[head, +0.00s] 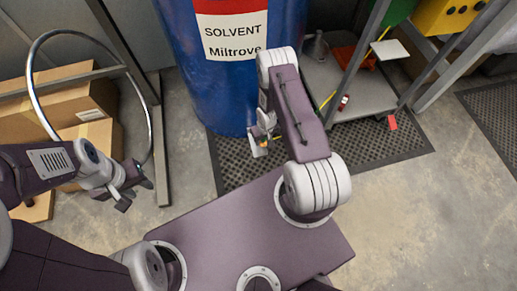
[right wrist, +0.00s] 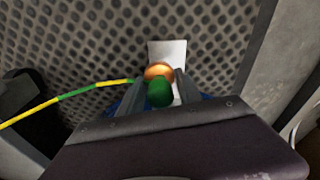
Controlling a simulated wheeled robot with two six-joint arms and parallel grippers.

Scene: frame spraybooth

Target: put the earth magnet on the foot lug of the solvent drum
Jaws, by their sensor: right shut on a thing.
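The solvent drum (head: 222,85) is a large blue drum with a red and white label, upright at the top middle of the head view. A pale metal plate, apparently its foot lug (head: 258,150), sticks out near the drum's base; it also shows in the right wrist view (right wrist: 168,50). My right gripper (right wrist: 160,88) is shut on the earth magnet (right wrist: 158,71), a copper-coloured round piece with a green end (right wrist: 160,94) and a green-yellow cable. The magnet overlaps the plate; I cannot tell whether they touch. My left gripper (head: 134,196) is open and empty, far left.
The drum stands on a dark perforated mat (head: 232,172). The cable (right wrist: 75,94) runs left from the magnet. A grey shelf rack (head: 360,95) stands to the right. Cardboard boxes (head: 70,105) and a metal hoop (head: 32,80) are at the left.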

